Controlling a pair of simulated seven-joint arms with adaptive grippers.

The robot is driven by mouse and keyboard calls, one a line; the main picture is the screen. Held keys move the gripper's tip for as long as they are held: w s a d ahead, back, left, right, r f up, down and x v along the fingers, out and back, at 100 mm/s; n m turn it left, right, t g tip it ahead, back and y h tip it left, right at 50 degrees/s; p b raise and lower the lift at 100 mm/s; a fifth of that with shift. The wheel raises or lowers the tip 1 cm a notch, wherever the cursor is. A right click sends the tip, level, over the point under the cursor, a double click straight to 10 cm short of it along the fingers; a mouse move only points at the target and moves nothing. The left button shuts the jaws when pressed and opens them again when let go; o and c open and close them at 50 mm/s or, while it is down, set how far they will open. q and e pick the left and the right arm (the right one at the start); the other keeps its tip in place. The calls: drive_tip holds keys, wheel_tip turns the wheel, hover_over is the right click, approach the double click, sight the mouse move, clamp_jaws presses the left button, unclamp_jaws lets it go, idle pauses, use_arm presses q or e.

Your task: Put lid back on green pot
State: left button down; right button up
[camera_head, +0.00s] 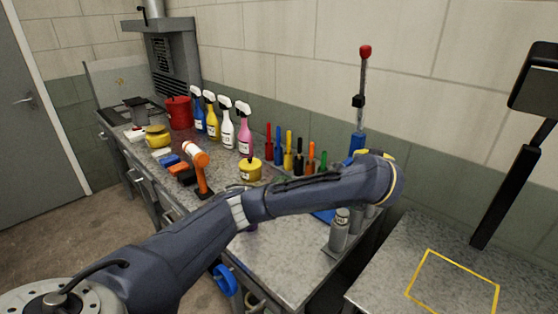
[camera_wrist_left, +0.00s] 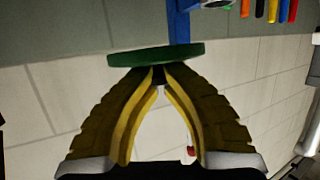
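In the left wrist view, a flat green disc, the lid (camera_wrist_left: 155,55), is seen nearly edge-on. The yellow fingers of my left gripper (camera_wrist_left: 160,75) meet at a small dark part against the lid, apparently its knob, and hold it. In the head view my left arm reaches across the bench to the right. Its wrist hides the fingers and the lid there. I cannot make out the green pot in either view; the arm covers part of the bench. My right gripper is not in view.
A yellow pot (camera_head: 250,170), several spray bottles (camera_head: 228,128) and a row of coloured-handled tools (camera_head: 288,155) stand behind the arm. A blue press with a red-knobbed lever (camera_head: 364,52) is by the wrist. Grey canisters (camera_head: 339,232) stand in front. The yellow-marked square (camera_head: 452,288) looks clear.

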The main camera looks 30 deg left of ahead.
use_arm(q)
drive_tip(key=w+a+f+n+g+y, duration=0.15)
drive_tip(key=a+f+n+y, duration=0.35)
drive_tip(key=a, duration=1)
drive_tip(key=a+f+n+g+y, duration=0.2)
drive_tip(key=a+f, duration=0.4)
drive_tip(key=a, duration=0.8)
drive_tip(key=shift+s+a+f, duration=0.1)
drive_tip(key=shift+f, duration=1.4)
drive_tip(key=shift+s+a+f, duration=0.1)
drive_tip(key=shift+f, duration=1.35)
drive_tip(key=shift+s+d+f, duration=0.1)
drive_tip(key=shift+s+d, duration=0.05)
drive_tip(key=shift+d, duration=0.1)
drive_tip(key=shift+s+f+m+g, duration=0.1)
drive_tip(key=shift+f+m+g, duration=0.2)
drive_tip(key=shift+f, duration=0.2)
drive_tip(key=c, duration=1.5)
unclamp_jaws()
drive_tip(key=shift+d, duration=0.1)
drive_tip(key=o, duration=0.5)
drive_tip(key=shift+f, duration=0.1)
drive_tip(key=shift+c, duration=0.2)
